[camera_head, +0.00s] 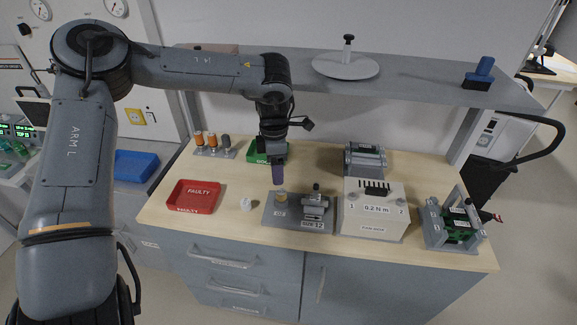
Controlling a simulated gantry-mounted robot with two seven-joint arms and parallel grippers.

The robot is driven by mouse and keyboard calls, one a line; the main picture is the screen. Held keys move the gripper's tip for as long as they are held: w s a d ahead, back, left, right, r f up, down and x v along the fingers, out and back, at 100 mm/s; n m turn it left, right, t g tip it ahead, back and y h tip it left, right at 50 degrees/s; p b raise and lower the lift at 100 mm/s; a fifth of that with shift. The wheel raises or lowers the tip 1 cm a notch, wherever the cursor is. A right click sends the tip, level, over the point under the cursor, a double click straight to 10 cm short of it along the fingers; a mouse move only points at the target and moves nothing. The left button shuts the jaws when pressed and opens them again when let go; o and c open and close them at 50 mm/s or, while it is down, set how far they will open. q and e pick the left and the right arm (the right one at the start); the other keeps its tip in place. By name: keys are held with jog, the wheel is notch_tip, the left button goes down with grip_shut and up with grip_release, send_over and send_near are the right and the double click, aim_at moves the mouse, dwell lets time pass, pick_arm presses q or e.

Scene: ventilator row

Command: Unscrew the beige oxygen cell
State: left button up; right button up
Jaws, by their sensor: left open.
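The beige oxygen cell (281,197) is a small tan cylinder standing upright on the left part of a grey mounting block (299,226) at the front middle of the bench. My left gripper (278,180) points straight down just above the cell, with purple fingers. It is open; the view is too small to tell whether the fingers touch the cell's top. A metal fitting (315,205) stands on the same block, right of the cell. My right gripper is not in view.
A red FAULTY tray (207,207) and a small white round piece (246,203) lie left. A green bin (257,158) and a rack with orange and grey cylinders (213,151) stand behind. A beige 0.2 Nm box (372,228) stands right. A grey shelf (425,77) hangs above.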

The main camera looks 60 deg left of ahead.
aim_at(280, 192)
pick_arm(q)
jog(key=shift+y, duration=0.3)
jog(key=f, duration=1)
jog(key=shift+w+d+p, duration=0.15)
jog(key=shift+w+p, duration=0.15)
jog(key=shift+p, duration=0.1)
jog(key=c, duration=1.1)
jog(key=o, duration=0.4)
jog(key=c, duration=0.4)
jog(key=shift+o, duration=0.2)
jog(key=n+b, duration=0.2)
jog(key=shift+f+n, duration=0.1)
jog(key=shift+n, duration=0.2)
jog(key=shift+n+b, duration=0.5)
jog(key=shift+n, duration=1.1)
